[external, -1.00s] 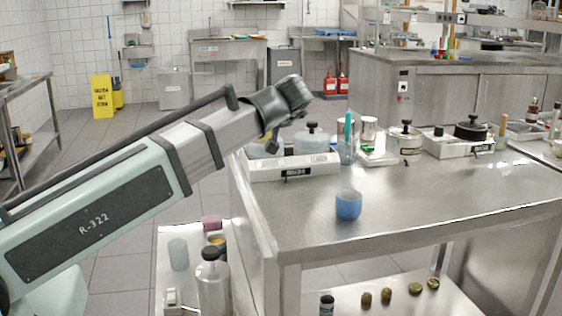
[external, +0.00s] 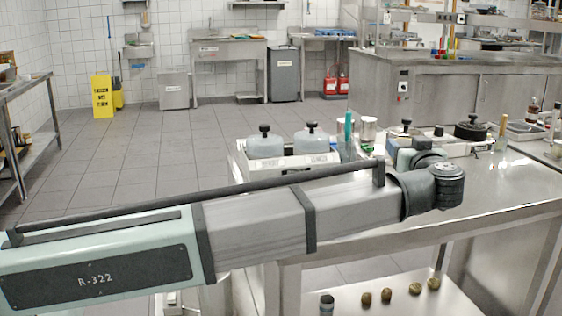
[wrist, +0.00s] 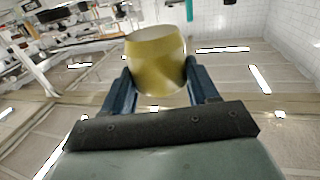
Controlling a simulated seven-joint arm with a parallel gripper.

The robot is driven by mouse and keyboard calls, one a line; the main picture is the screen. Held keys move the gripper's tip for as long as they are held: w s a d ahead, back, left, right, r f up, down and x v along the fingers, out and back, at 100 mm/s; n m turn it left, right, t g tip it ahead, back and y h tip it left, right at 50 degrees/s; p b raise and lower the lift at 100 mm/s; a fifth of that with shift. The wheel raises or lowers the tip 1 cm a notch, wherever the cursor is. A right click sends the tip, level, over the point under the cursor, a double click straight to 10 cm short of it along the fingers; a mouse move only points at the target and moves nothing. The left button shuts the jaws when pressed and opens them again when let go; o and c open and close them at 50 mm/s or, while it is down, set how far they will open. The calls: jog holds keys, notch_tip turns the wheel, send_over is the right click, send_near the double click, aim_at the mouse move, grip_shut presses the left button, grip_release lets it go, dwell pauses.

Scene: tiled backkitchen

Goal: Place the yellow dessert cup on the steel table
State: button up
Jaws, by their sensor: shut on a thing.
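The yellow dessert cup (wrist: 157,50) shows in the wrist view, clasped between the blue fingers of my gripper (wrist: 158,70). My gripper is shut on it. In the external view my arm reaches over the steel table (external: 510,185), with its wrist above the table's middle. The cup and fingertips are hidden there behind my arm. I cannot tell how high the cup is above the tabletop.
Lidded containers (external: 265,145) stand at the table's back left. A scale with a black-knobbed pot (external: 471,128), a white kettle-like pot and bottles line the back edge. The front right of the tabletop is clear. A lower shelf (external: 400,305) holds several small round items.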

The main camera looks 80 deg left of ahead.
jog(key=shift+w+d+f, duration=0.25)
jog(key=shift+w+d, duration=0.2)
jog(key=shift+d, duration=0.05)
jog(key=shift+f, duration=4.8)
jog(key=shift+f, duration=0.1)
jog(key=o, duration=1.2)
jog(key=shift+d, duration=0.15)
jog(key=v, duration=1.1)
jog(key=shift+s+d, duration=0.2)
jog(key=shift+d, duration=0.15)
